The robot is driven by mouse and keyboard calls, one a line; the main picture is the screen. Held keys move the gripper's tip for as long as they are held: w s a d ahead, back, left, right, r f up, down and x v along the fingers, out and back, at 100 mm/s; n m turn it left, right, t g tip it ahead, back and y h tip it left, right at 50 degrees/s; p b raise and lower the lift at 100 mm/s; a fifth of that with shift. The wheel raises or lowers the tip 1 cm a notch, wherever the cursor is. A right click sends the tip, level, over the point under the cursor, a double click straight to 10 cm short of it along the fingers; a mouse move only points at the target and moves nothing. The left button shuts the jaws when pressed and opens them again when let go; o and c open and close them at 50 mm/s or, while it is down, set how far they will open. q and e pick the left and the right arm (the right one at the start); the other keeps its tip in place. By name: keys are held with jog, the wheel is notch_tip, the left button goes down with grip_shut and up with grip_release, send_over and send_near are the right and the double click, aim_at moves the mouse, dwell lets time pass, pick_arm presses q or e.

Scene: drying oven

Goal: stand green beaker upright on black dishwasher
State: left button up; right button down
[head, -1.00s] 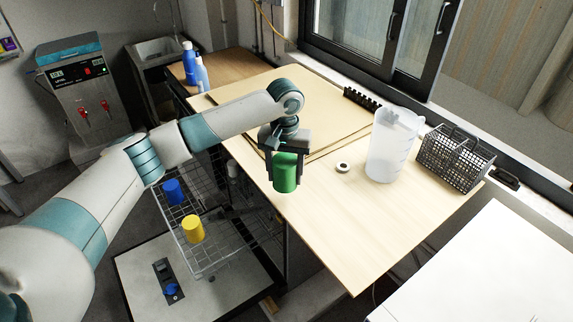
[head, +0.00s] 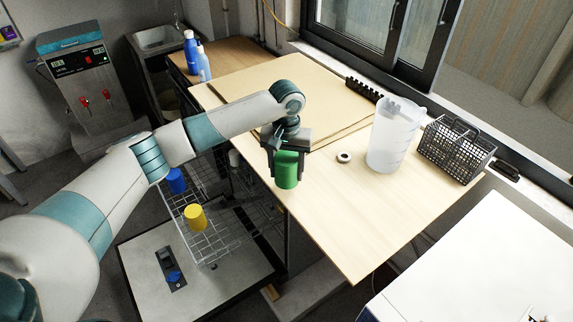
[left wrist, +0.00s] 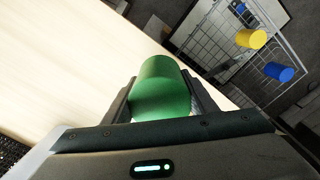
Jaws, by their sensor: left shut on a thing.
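A green beaker (head: 287,172) is between the fingers of my left gripper (head: 287,158), which is shut on it. In the head view it appears upright, at the left edge of the wooden table; whether it touches the table I cannot tell. It also shows in the left wrist view (left wrist: 162,88) between both fingers (left wrist: 162,105). The black dishwasher (head: 278,268) is below the table to the left, its door down and its wire rack (head: 215,245) pulled out. A blue beaker (head: 175,180) and a yellow beaker (head: 195,217) are on the rack. My right gripper is not in view.
The wooden table (head: 350,235) holds a translucent pitcher (head: 390,145), a black wire basket (head: 455,152), a small white ring (head: 343,157) and a flat board (head: 235,88). Blue bottles (head: 191,52) stand at the back left. The table's front part is clear.

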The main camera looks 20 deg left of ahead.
pick_arm(q)
jog(key=shift+f+b, duration=0.3)
jog(key=shift+f, duration=1.35)
jog(key=shift+p, duration=0.4)
jog(key=shift+f, duration=0.25)
jog(key=shift+f, duration=0.25)
jog(key=o, duration=1.1)
jog(key=shift+r, duration=0.15)
